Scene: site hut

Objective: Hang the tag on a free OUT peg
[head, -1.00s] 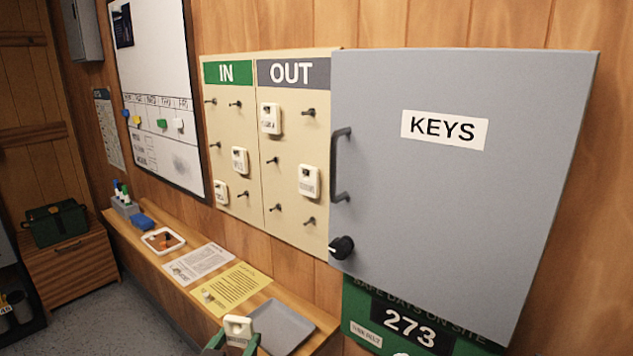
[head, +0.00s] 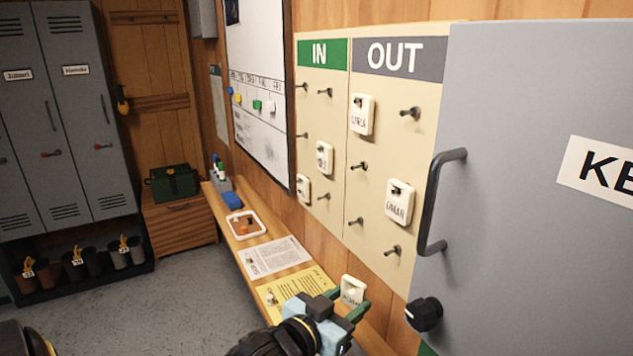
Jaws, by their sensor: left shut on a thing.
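My left gripper (head: 347,304) is at the bottom centre, shut on a white tag (head: 353,287) that sticks up from its green-tipped fingers. The lettering on this tag is partly hidden. The peg board (head: 380,140) is above and behind it, with an IN column on the left and an OUT column (head: 398,56) on the right. Under OUT, one tag (head: 362,118) hangs top left and a tag reading OMAR (head: 399,204) hangs at mid right. Bare OUT pegs show at top right (head: 410,113), mid left (head: 359,167), lower left (head: 355,221) and lower right (head: 393,251). My right gripper is out of view.
The grey KEYS cabinet (head: 530,230), with handle (head: 440,205) and black knob (head: 424,314), juts out right of the board. Two tags hang under IN. A narrow shelf (head: 235,215) below holds papers and a tray (head: 247,225). Space before the board looks clear.

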